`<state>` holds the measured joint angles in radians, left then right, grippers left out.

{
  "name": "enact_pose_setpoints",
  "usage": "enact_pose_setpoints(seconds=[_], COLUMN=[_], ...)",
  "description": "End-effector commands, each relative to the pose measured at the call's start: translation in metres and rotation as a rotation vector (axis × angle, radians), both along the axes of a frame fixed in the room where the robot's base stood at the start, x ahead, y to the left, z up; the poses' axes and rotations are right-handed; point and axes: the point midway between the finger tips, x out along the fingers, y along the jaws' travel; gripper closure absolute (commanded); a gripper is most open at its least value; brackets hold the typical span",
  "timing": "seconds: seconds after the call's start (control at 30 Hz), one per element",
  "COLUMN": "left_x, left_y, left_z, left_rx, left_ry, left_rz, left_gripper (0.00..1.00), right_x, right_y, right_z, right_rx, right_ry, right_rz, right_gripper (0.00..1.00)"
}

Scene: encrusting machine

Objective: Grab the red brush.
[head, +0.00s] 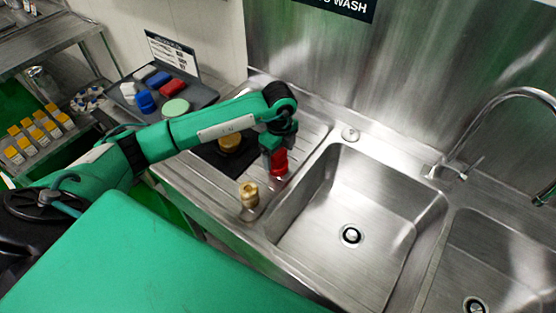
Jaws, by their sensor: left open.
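A red brush (280,162) stands on the ridged steel drainboard, left of the sink basin. My left gripper (272,157) is over it, pointing down, with its fingers open. The fingers overlap the brush in the picture and hide part of it. I cannot tell whether they touch it. My right gripper is not in view.
A brass-coloured part (249,194) stands in front of the brush, and a golden part (230,142) lies to the left on a dark mat. A grey tray (205,97) holds red, blue, white and green items. The sink basin (352,205) is empty.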

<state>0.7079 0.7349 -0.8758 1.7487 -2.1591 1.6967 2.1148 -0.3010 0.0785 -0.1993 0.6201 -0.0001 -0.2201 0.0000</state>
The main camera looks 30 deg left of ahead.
Motion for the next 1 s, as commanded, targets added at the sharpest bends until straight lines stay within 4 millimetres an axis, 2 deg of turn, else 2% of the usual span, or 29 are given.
enact_pose_setpoints(seconds=[0.17,0.33,0.5,0.77,0.87,1.0], left_x=[0.002,0.007,0.008,0.008,0.008,0.008], left_y=[0.002,0.007,0.007,0.007,0.007,0.007], left_z=[-0.009,-0.029,-0.052,-0.057,-0.056,-0.056], left_rx=[-0.001,0.000,-0.001,-0.001,-0.001,-0.001], left_ry=[0.002,0.003,0.001,-0.001,-0.001,-0.001], left_rz=[0.000,0.000,-0.001,-0.002,-0.002,-0.002], left_gripper=[0.18,0.18,0.18,0.18,0.34,0.61], right_x=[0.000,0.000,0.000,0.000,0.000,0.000], right_y=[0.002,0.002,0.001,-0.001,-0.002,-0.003], right_z=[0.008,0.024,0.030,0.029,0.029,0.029], right_rx=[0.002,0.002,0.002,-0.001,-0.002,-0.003], right_ry=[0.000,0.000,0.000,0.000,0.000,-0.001], right_rz=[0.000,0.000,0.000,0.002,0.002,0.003], right_gripper=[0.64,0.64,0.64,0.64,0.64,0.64])
